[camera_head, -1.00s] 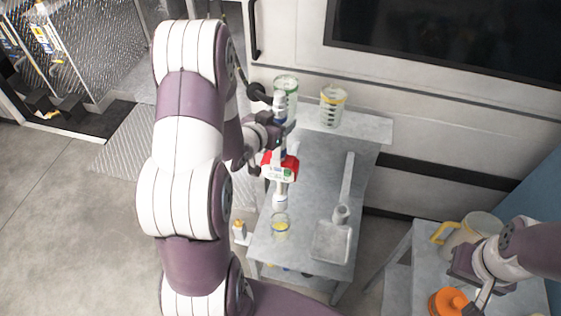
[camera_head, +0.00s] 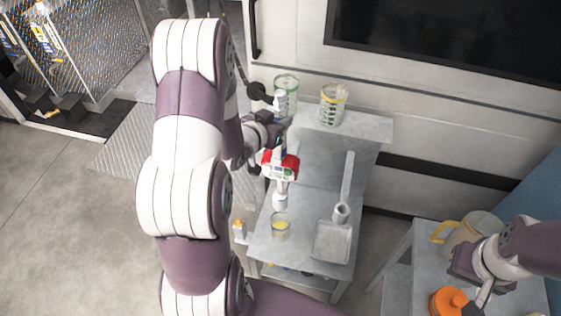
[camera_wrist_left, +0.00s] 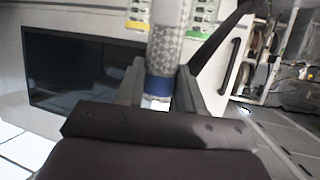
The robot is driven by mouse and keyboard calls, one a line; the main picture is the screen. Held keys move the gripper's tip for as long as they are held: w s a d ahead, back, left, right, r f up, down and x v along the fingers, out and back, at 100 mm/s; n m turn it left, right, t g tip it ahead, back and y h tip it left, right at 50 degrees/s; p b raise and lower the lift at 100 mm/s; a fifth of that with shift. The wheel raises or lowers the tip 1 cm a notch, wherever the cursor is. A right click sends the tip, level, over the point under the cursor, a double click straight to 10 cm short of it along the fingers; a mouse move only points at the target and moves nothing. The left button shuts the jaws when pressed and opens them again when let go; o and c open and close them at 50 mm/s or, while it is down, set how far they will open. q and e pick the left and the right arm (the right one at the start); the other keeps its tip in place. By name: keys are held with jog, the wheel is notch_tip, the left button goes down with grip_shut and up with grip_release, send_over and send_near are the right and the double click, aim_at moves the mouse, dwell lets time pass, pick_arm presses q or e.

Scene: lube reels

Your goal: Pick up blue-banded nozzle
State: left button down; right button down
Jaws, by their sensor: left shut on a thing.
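My left gripper (camera_head: 274,134) is over the back part of the grey bench and is shut on the blue-banded nozzle. In the left wrist view, the blue-banded nozzle (camera_wrist_left: 166,47) is a patterned grey cylinder with a blue band, between the two fingers (camera_wrist_left: 160,85). Its far end runs out of the top of that view. In the head view, the hand and arm partly hide it. My right gripper (camera_head: 484,297) is at the lower right by an orange-lidded container, and its fingertips are too small to read.
A red and white device (camera_head: 280,166) and a white nozzle-like part (camera_head: 280,199) show just below my left gripper. A green-rimmed jar (camera_head: 286,82) and yellow-rimmed jar (camera_head: 333,103) stand on the back shelf. A small jar (camera_head: 281,228) and metal scoop (camera_head: 331,243) are on the bench (camera_head: 300,255).

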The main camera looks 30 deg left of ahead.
aim_at(277, 95)
dwell(0.8)
pick_arm(q)
jog(key=shift+w+r, duration=0.1)
jog(key=shift+r, duration=0.25)
notch_tip(277, 95, up, 9)
jog(key=shift+f+b, duration=0.1)
jog(key=shift+b, duration=0.2)
jog(key=shift+r, duration=0.35)
pick_arm(e)
jog(key=shift+f, duration=0.35)
